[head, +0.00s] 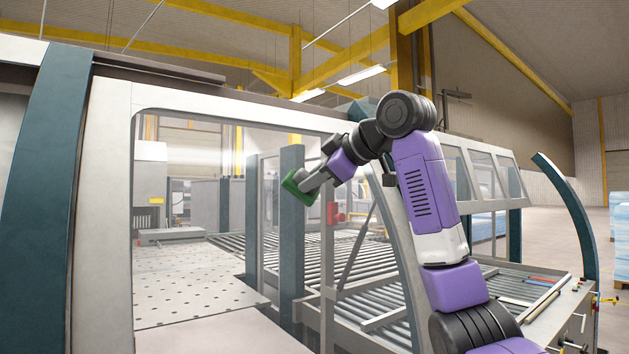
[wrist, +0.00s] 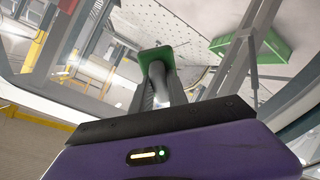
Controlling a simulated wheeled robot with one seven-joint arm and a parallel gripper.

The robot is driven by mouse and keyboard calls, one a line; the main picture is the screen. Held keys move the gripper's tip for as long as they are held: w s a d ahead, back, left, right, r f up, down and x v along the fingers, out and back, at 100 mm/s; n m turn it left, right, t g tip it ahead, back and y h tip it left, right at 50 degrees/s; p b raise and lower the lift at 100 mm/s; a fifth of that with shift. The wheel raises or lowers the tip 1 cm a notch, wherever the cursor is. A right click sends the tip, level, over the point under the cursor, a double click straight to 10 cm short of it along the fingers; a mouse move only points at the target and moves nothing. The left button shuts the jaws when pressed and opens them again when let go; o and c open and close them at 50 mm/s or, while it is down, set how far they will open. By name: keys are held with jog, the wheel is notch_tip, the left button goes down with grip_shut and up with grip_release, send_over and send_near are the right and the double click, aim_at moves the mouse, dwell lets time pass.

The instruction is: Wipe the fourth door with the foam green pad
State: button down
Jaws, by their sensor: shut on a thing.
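The foam green pad (head: 296,188) is at the tip of my gripper (head: 311,181), which is shut on it. In the wrist view, the pad (wrist: 155,57) sits across the ends of the fingers (wrist: 161,84). The pad is in front of a large clear panel in a pale frame (head: 105,200) on the machine. I cannot tell whether the pad touches the clear panel. No number shows on the doors, so I cannot tell which one is the fourth. Smaller framed windows (head: 483,172) run along the right side.
Roller tracks (head: 375,258) and a dotted metal table (head: 190,285) lie beyond the panel. A dark green post (head: 291,235) stands behind the pad. A curved dark green end (head: 568,205) closes the right side. A green block (wrist: 250,45) shows in the wrist view; it may be a reflection.

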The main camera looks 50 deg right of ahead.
jog(key=shift+w+a, duration=0.45)
jog(key=shift+a, duration=1.1)
jog(key=shift+w+a, duration=0.45)
jog(key=shift+a, duration=1.15)
jog(key=shift+w+a, duration=0.45)
jog(key=shift+a, duration=1.1)
jog(key=shift+s, duration=0.1)
jog(key=shift+r+v, duration=0.15)
jog(key=shift+v, duration=1.3)
jog(key=shift+r+v, duration=0.1)
jog(key=shift+v, duration=1.35)
jog(key=shift+a+r, duration=0.1)
jog(key=shift+a, duration=0.1)
jog(key=shift+v, duration=1.35)
